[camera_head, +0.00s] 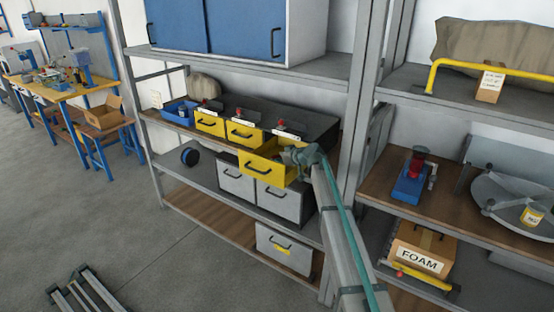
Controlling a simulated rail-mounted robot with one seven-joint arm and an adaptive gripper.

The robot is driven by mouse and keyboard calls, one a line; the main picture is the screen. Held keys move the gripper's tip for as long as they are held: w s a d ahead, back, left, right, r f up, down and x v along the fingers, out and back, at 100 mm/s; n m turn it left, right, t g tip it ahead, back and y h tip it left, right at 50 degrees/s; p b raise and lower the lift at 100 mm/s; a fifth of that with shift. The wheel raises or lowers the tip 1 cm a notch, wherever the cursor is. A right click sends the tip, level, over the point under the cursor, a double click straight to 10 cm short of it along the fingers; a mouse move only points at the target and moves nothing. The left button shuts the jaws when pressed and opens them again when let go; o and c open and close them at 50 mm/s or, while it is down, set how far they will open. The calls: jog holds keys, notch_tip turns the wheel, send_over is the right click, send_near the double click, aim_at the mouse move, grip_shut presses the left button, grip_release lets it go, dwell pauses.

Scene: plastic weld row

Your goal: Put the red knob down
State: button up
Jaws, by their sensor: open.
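Several small red objects show, and I cannot tell which one is the red knob. Three red knob-like tops, at the left (208,101), middle (239,112) and right (281,126), stand above the row of yellow drawers. The right yellow drawer (262,169) is pulled out toward the front. My gripper (292,156) is at the right end of this open drawer, below the right red top. It is open; its fingertips are small and partly hidden by my wrist. Whether it touches the drawer is unclear.
Grey drawers (236,182) stand on the shelf below. A blue bin (178,112) is left of the yellow drawers. A metal shelf post (357,130) rises right of my arm. Beyond it are a blue device with a red top (410,185) and a FOAM box (422,250).

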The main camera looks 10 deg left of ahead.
jog(key=shift+r, duration=0.15)
jog(key=b+v, duration=0.2)
jog(key=v, duration=1)
jog(key=shift+d, duration=0.1)
